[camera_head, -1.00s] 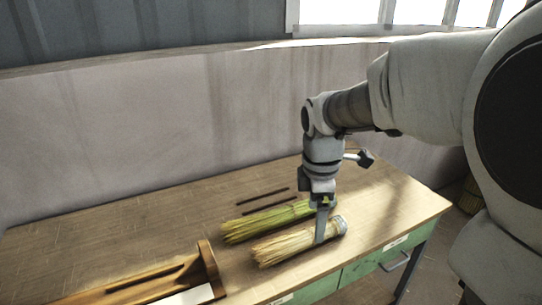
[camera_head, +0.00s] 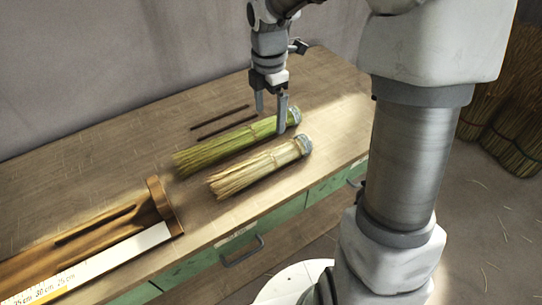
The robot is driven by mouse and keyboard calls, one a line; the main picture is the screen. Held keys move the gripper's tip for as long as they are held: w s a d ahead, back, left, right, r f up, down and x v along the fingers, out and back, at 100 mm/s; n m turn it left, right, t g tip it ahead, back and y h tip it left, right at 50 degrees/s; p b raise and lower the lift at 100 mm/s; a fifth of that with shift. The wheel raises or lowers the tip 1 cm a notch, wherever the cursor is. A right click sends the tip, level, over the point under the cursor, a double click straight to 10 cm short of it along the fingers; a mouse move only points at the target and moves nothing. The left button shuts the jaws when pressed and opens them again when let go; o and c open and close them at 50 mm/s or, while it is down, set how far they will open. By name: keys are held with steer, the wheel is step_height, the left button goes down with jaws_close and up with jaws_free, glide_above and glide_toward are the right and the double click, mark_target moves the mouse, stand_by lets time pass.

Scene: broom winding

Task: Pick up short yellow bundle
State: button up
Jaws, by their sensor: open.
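The yellow straw bundle (camera_head: 258,168) lies on the wooden table, its bound end with a grey band to the right and its loose tips to the left. A green bundle (camera_head: 225,146) lies just behind it, roughly parallel. My gripper (camera_head: 270,117) is open and empty, pointing down. Its fingers appear at the green bundle's bound end, the right finger in front of that bundle and the left finger behind it. Its exact height above the green bundle is hard to tell. The yellow bundle is apart from the fingers and almost wholly visible.
Two thin dark sticks (camera_head: 220,122) lie behind the bundles. A wooden measuring trough (camera_head: 163,205) with a centimetre scale is at the lower left. The table (camera_head: 100,150) is bare at the back left. Green drawers (camera_head: 235,245) face the front. Straw bundles (camera_head: 510,140) stand at the far right.

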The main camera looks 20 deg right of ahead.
steer(key=b, duration=0.2)
glide_above(271, 155)
steer(key=f, duration=1)
steer(key=shift+a+f, duration=0.2)
steer(key=shift+f, duration=0.05)
steer(key=shift+d+f+b, duration=0.15)
steer(key=shift+f+b, duration=0.75)
steer(key=shift+f, duration=2.2)
steer(key=c, duration=1.5)
steer(key=shift+r, duration=0.1)
steer(key=shift+w+r, duration=0.1)
